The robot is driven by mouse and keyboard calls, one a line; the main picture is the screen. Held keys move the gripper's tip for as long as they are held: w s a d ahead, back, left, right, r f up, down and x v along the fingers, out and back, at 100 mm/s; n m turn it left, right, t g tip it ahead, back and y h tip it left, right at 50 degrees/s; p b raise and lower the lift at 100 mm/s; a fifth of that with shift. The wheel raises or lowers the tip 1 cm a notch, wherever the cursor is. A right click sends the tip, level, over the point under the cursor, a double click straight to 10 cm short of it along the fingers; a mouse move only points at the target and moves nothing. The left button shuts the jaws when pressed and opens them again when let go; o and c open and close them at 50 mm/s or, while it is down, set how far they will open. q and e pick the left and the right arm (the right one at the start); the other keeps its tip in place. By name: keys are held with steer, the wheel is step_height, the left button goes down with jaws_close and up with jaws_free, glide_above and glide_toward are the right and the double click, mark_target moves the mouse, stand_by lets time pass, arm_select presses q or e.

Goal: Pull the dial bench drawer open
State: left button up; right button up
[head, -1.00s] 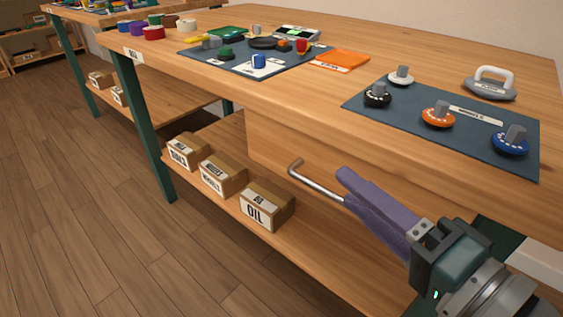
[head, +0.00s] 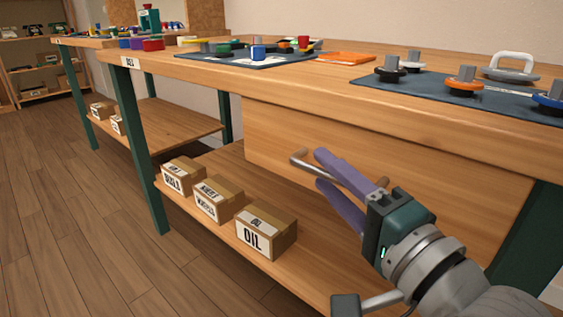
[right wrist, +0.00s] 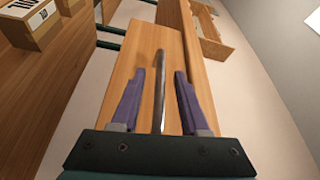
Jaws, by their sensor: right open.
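The dial bench drawer (head: 270,135) is a wide plain wooden front below the bench top; it looks shut in the head view. Its grey metal bar handle (head: 300,159) shows at its left end, with the rest hidden behind my right gripper. My right gripper (head: 320,170) has two purple fingers, open, at the handle. In the right wrist view the handle (right wrist: 159,85) runs lengthwise between the spread fingers (right wrist: 159,74), with a gap visible on each side. The wooden drawer front (right wrist: 120,85) lies behind it. My left gripper is not in view.
A blue mat (head: 455,85) with dials lies on the bench top above the drawer. Cardboard boxes, one marked OIL (head: 266,232), stand on the lower shelf, left of my gripper. A green leg (head: 525,235) stands at right. The floor (head: 90,240) in front is clear.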

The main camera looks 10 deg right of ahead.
steer(key=shift+w+a, duration=0.15)
steer(key=shift+w, duration=0.25)
steer(key=shift+c, duration=0.4)
jaws_close()
stand_by(0.8)
